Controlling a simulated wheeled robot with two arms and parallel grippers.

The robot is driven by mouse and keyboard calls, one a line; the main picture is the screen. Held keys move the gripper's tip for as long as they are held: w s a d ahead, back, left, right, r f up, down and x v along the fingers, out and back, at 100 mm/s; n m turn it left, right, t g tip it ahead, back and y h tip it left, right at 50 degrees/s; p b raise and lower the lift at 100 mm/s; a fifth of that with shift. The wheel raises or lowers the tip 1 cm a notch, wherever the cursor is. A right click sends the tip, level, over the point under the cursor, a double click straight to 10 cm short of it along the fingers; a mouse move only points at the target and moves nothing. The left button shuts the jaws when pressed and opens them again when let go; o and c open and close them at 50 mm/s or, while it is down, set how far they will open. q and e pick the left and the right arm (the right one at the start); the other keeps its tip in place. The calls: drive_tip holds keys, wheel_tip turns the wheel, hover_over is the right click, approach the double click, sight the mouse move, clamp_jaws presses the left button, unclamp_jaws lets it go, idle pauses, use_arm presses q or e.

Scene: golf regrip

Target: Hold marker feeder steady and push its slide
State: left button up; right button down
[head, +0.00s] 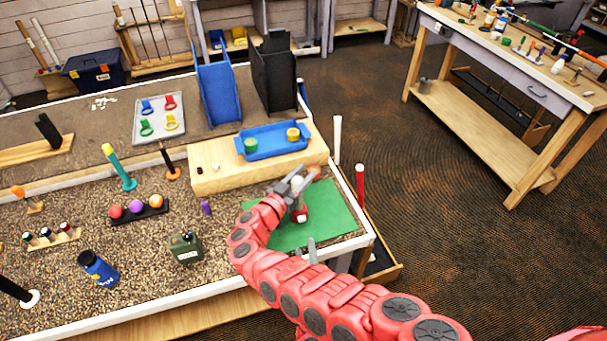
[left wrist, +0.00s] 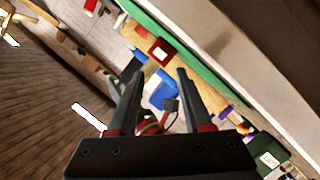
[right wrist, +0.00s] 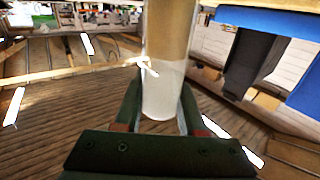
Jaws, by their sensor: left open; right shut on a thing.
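The marker feeder (head: 300,214) stands on a green mat at the front right corner of the bench, with a red lower part and a pale body. My right gripper (head: 296,186) is shut on its upper part. In the right wrist view a tan and whitish cylinder (right wrist: 167,75), which looks like the feeder's body, is between the fingers. My left gripper (head: 312,250) shows only as a grey tip at the mat's front edge, apart from the feeder. In the left wrist view its fingers (left wrist: 160,85) are open and empty, with a red square part (left wrist: 160,51) beyond them. The slide is not clearly visible.
The green mat (head: 335,207) is mostly clear. A wooden block (head: 225,174) with a blue tray (head: 262,147) lies behind it. White and red posts rise at the bench's right edge.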

use_arm(q)
clamp_jaws()
idle(1.8)
